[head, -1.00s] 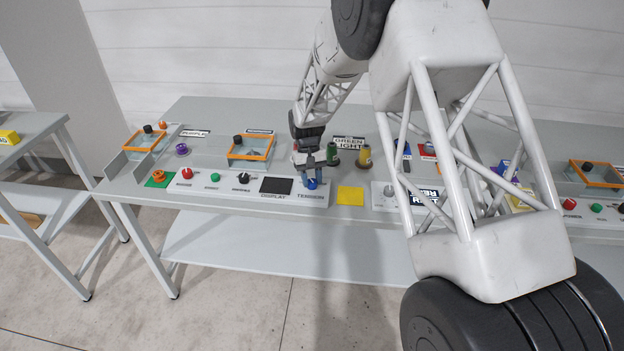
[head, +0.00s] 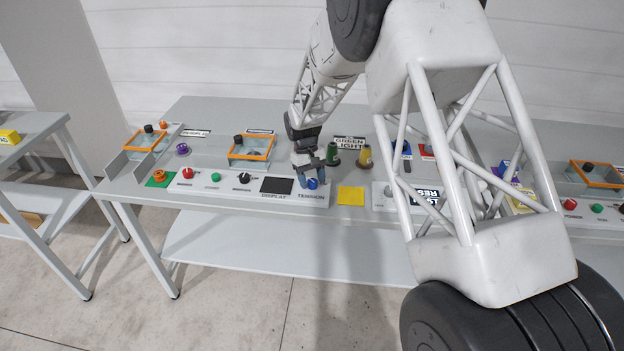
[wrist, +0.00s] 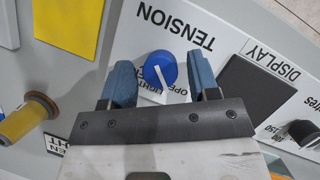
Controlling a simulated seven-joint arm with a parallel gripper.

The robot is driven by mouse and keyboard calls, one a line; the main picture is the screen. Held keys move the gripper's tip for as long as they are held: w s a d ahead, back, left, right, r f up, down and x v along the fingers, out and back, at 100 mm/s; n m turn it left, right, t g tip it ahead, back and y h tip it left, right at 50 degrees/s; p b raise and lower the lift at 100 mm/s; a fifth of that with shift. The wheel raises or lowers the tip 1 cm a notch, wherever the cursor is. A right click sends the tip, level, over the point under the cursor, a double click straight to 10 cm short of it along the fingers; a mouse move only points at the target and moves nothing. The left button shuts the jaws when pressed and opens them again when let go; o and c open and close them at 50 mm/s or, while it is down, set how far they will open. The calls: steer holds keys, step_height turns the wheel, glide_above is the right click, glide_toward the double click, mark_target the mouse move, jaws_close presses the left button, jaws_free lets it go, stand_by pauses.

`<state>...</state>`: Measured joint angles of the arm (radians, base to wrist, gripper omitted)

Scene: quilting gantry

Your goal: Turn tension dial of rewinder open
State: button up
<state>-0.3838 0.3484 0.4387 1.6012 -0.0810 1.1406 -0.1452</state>
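The tension dial (wrist: 160,69) is a round blue knob with a white pointer line, on the white rewinder panel (wrist: 215,22) beside the printed word TENSION. In the head view the dial (head: 312,183) sits at the panel's right end, partly covered by my gripper. My gripper (wrist: 165,82) is over the dial with its two blue fingers on either side of it. Narrow gaps show between the dial and both fingers, so it is open around the dial. The white pointer line slants toward the wrist; print near the dial, partly hidden, reads like OPEN and LIGHT.
A dark display (head: 276,185) lies left of the dial, with black, green and red knobs beyond it. A yellow square (head: 351,195) lies to the right. Green (head: 332,154) and yellow (head: 365,156) spools stand behind. The table front is clear.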

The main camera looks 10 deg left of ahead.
steer(key=shift+o, duration=0.2)
steer(key=shift+r, duration=0.15)
steer(key=v, duration=0.7)
steer(key=shift+w+r, duration=0.2)
steer(key=shift+r, duration=0.05)
steer(key=shift+a, duration=0.1)
steer(key=s+d+r+m+t+y, duration=0.2)
steer(key=s+d+r+m+t, duration=0.15)
steer(key=s+d+r, duration=1.7)
steer(key=s+d+m+t, duration=0.1)
steer(key=s+d, duration=0.4)
steer(key=s, duration=0.8)
steer(key=s+d+m+t, duration=0.1)
steer(key=s+d, duration=0.3)
steer(key=s, duration=0.8)
steer(key=shift+s+d+m+t, duration=0.35)
steer(key=shift+s+m, duration=0.05)
steer(key=shift+m, duration=0.25)
